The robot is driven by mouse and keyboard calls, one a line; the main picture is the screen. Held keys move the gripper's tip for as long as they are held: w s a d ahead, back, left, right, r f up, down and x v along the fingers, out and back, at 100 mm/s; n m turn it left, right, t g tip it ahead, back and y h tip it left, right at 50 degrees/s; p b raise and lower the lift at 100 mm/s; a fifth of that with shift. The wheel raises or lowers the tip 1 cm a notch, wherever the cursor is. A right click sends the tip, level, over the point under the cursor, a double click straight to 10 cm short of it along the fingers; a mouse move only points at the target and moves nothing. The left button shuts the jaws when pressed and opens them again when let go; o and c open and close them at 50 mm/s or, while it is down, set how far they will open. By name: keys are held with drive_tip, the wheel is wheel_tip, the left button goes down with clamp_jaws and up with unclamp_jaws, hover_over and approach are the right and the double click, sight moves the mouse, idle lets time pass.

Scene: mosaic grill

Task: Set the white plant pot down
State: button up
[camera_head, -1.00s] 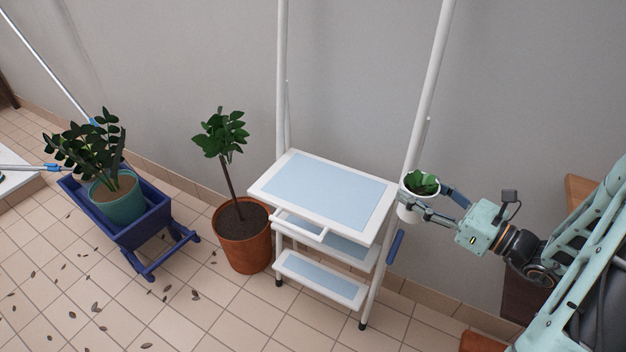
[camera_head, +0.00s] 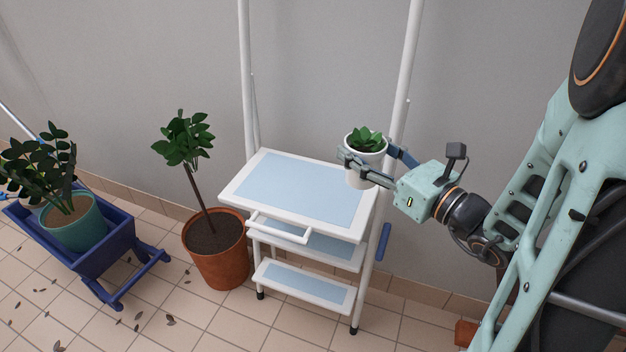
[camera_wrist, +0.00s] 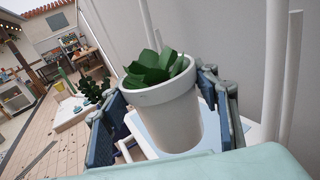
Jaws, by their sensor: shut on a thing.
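The white plant pot (camera_head: 358,176) holds a small green succulent. My gripper (camera_head: 366,160) is shut on it, with a finger on either side. In the head view the pot appears over the right back corner of the white stepladder's top step (camera_head: 300,190), which has a light blue pad. Whether the pot's base touches the step cannot be told. In the wrist view the pot (camera_wrist: 165,115) is slightly tilted in the picture, between the dark fingers, with the pale blue and white step behind and below it.
The top step's pad is bare. White ladder rails (camera_head: 405,70) rise behind it, close to my gripper. A terracotta pot with a small tree (camera_head: 217,255) stands left of the ladder. A blue cart (camera_head: 105,250) with a teal potted plant (camera_head: 75,228) is farther left.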

drive_tip(key=shift+w+a+f+b, duration=0.95)
drive_tip(key=shift+w+a+f, duration=0.25)
drive_tip(key=shift+w+f, duration=0.7)
drive_tip(key=shift+w+a+f+b, duration=0.9)
drive_tip(key=shift+w+a+f, duration=0.45)
drive_tip(key=shift+f, duration=0.85)
drive_tip(key=shift+w+a+f+b, duration=1)
drive_tip(key=shift+w+f, duration=0.85)
drive_tip(key=shift+f, duration=0.2)
drive_tip(key=shift+f, duration=0.25)
drive_tip(key=o, duration=1.5)
drive_tip(key=shift+c, duration=0.2)
